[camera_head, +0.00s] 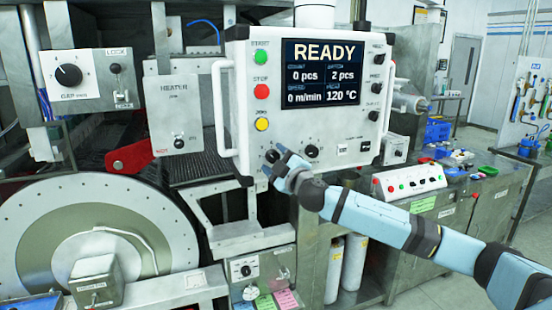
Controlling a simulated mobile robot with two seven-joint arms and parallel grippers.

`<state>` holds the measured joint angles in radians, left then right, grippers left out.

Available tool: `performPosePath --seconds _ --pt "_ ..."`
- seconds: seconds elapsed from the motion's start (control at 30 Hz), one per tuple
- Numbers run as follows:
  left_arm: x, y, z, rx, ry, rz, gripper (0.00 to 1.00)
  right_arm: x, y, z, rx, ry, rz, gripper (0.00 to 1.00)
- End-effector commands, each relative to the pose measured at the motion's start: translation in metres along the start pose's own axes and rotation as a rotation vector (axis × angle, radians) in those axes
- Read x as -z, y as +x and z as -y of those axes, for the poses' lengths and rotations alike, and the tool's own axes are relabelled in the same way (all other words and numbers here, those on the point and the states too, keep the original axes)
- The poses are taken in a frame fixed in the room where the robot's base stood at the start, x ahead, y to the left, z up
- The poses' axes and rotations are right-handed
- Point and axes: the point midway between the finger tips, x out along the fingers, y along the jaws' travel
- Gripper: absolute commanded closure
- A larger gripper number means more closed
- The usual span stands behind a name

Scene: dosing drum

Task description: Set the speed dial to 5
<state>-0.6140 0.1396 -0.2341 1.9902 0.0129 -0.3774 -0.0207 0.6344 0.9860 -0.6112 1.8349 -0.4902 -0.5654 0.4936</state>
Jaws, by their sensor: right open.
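A white control panel (240,100) hangs in the middle of the head view. Its screen (321,73) reads READY, 0 pcs, 2 pcs, 0 m/min and 120 °C. Two dark dials sit low on the panel. The left dial (271,155) is partly covered by my right gripper (272,163), whose open fingers are right at it; I cannot tell whether they touch it. The right dial (312,151) is clear of the fingers. Their labels and pointer settings are too small to read, so I cannot tell which is the speed dial. My left gripper is not in view.
Green (262,58), red (261,91) and yellow (262,124) buttons line the panel's left side, beside a white handle (220,105). A button box (409,181) sits on the right bench.

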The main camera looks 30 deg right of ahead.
Motion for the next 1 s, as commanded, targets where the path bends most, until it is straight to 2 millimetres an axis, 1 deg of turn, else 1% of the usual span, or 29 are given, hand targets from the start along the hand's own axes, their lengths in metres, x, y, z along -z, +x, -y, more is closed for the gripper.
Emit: performPosePath --seconds 0.2,0.23,0.27,0.3,0.37,0.4,0.43,0.73,0.87,1.0 --pt "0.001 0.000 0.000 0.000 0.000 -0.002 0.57 0.000 0.000 0.000 0.000 0.000 0.000 0.36" --pt "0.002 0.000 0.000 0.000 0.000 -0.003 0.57 0.000 0.000 0.000 0.000 0.000 0.000 0.41" --pt "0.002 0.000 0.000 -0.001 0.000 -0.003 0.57 0.000 0.000 0.000 0.000 0.000 0.000 0.48" --pt "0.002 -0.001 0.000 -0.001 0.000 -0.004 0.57 0.000 0.000 0.000 0.000 0.000 0.000 0.57" --pt "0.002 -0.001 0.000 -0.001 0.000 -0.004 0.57 0.000 0.000 0.000 0.000 0.000 0.000 0.71" --pt "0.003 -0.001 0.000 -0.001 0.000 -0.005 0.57 0.000 0.000 0.000 0.000 0.000 0.000 0.80" --pt "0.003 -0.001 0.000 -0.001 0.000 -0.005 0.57 0.000 0.000 0.000 0.000 0.000 0.000 0.85" --pt "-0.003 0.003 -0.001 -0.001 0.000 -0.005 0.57 -0.001 -0.001 0.002 -0.008 0.026 0.002 0.85" --pt "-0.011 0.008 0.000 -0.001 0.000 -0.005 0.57 -0.002 -0.001 0.005 -0.024 0.077 0.005 0.85" --pt "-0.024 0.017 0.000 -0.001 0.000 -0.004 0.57 -0.003 -0.001 0.006 -0.052 0.167 0.010 0.85"
